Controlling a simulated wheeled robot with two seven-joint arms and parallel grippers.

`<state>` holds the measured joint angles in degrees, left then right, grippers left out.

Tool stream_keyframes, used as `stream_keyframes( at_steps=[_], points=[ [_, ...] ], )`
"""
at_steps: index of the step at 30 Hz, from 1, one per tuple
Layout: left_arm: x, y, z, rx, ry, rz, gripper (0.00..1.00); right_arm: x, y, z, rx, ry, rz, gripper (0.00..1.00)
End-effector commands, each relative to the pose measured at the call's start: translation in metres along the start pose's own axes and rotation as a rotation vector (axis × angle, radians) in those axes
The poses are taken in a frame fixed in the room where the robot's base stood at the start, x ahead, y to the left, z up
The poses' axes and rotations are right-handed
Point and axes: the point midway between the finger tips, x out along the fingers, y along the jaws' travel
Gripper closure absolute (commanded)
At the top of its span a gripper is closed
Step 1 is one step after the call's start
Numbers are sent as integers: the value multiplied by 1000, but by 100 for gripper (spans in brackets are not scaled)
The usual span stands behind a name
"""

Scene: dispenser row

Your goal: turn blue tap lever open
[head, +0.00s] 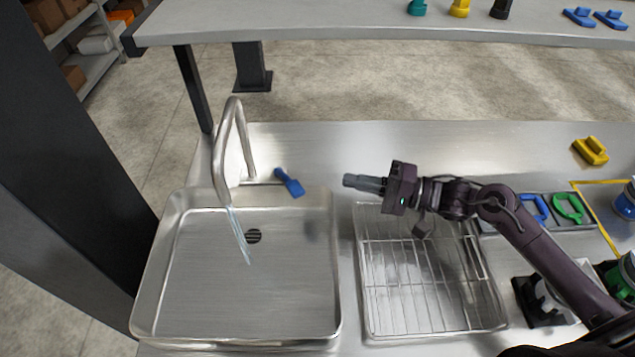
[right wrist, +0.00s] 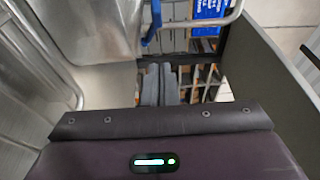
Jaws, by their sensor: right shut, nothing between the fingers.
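The blue tap lever (head: 289,183) sits on the counter just behind the sink, to the right of the tap's steel spout (head: 229,150). A thin stream of water (head: 239,236) runs from the spout down into the sink. My right gripper (head: 350,181) is shut and empty, pointing left above the counter to the right of the lever, apart from it. In the right wrist view its grey fingers (right wrist: 160,84) lie together, and a blue strip that looks like the lever (right wrist: 153,24) shows beyond them. My left gripper is not in view.
The steel sink (head: 334,270) is front left, with a wire drying rack (head: 362,290) to its right. A raised shelf (head: 330,28) with coloured parts crosses the back. A yellow part (head: 590,151) lies at right. Counter between lever and gripper is clear.

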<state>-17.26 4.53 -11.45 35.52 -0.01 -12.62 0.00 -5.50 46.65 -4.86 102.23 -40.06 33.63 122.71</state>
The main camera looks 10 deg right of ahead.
Motion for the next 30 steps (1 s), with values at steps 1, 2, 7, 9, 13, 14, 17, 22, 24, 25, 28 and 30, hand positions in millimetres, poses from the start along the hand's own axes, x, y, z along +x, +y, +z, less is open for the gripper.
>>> stream_keyframes(
  at_steps=[1,2,7,9,13,14,17,22,24,25,28,30],
  points=[
    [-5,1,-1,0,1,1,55,12,-4,0,-1,-2,-5,100],
    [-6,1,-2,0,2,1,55,19,-4,0,-2,-2,-4,100],
    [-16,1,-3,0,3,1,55,48,-4,8,2,-3,0,100],
    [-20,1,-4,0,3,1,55,55,-3,15,2,-2,-1,100],
    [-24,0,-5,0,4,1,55,64,-1,24,0,0,1,100],
    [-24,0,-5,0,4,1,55,66,-1,25,-1,0,1,100],
    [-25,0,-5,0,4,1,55,68,0,28,-1,0,0,100],
    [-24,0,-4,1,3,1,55,69,1,29,-1,0,1,100],
    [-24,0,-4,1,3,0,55,69,1,29,-1,0,1,100],
    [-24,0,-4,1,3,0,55,69,1,29,-1,0,1,100],
    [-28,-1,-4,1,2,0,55,69,-1,30,1,5,0,100],
    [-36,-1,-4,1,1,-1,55,70,-3,32,4,22,-1,100]
  ],
)
